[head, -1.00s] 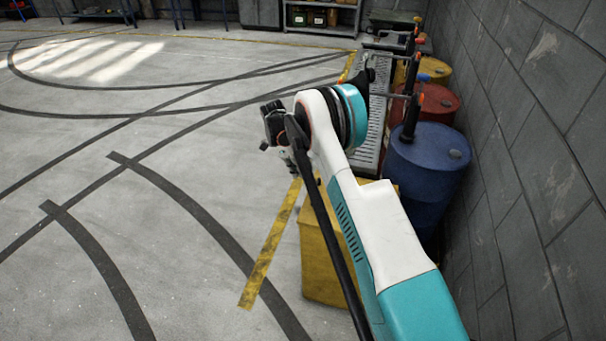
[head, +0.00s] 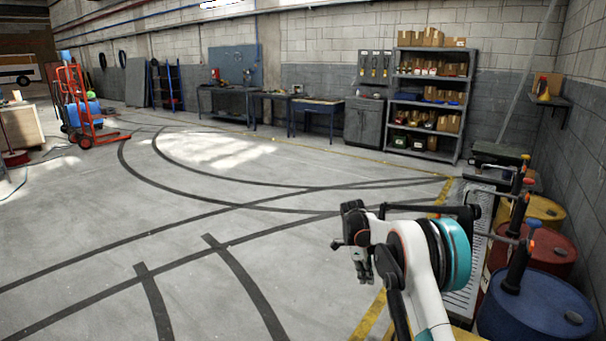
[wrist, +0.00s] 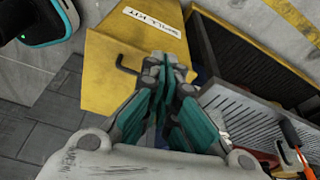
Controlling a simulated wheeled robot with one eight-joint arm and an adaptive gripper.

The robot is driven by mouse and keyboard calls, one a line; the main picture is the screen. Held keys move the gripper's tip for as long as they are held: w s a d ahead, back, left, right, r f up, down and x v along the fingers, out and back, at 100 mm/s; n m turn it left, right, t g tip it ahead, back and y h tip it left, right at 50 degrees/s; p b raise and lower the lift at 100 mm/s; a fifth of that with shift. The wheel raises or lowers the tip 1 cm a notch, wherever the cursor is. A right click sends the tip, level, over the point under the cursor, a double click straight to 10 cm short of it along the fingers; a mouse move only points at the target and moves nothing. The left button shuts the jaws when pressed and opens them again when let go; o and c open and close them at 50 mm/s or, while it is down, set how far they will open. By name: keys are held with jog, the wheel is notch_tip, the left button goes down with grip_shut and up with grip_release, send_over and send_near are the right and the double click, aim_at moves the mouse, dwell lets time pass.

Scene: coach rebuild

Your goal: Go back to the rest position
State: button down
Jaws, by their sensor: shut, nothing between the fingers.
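My gripper (head: 362,268) hangs at the end of my folded arm, at the lower middle-right of the head view, in front of bare floor. In the wrist view my gripper (wrist: 163,72) has its teal and grey fingers together with nothing held. Behind the fingertips in that view is a yellow box (wrist: 112,65) with a "SPILL KIT" label and a black bent handle. I cannot tell the gap between the fingertips and the box.
A blue drum (head: 535,308), a red drum (head: 560,255) and a yellow drum (head: 541,211) line the right wall. A grated metal bench (head: 468,255) stands beside them. Shelves (head: 427,115) and a red hand truck (head: 73,100) stand farther off. Floor to the left is clear.

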jog(key=s+r+n+t, duration=0.1)
jog(key=s+r+n, duration=0.25)
jog(key=r, duration=0.45)
jog(key=s+r+n+t, duration=0.1)
jog(key=s+r+n, duration=0.25)
jog(key=r, duration=0.55)
jog(key=s+a+r+n+t+y, duration=0.15)
jog(key=s+r+n, duration=0.35)
jog(key=s+r, duration=0.6)
jog(key=s+f+n+t, duration=0.1)
jog(key=s+n, duration=0.4)
jog(key=s, duration=0.8)
jog(key=s+a+f+n+t+y, duration=0.1)
jog(key=s+n+t, duration=0.3)
jog(key=s, duration=1)
jog(key=shift+s+f+n, duration=0.3)
jog(key=shift+f+n, duration=0.4)
jog(key=shift+n, duration=0.3)
jog(key=shift+a, duration=0.1)
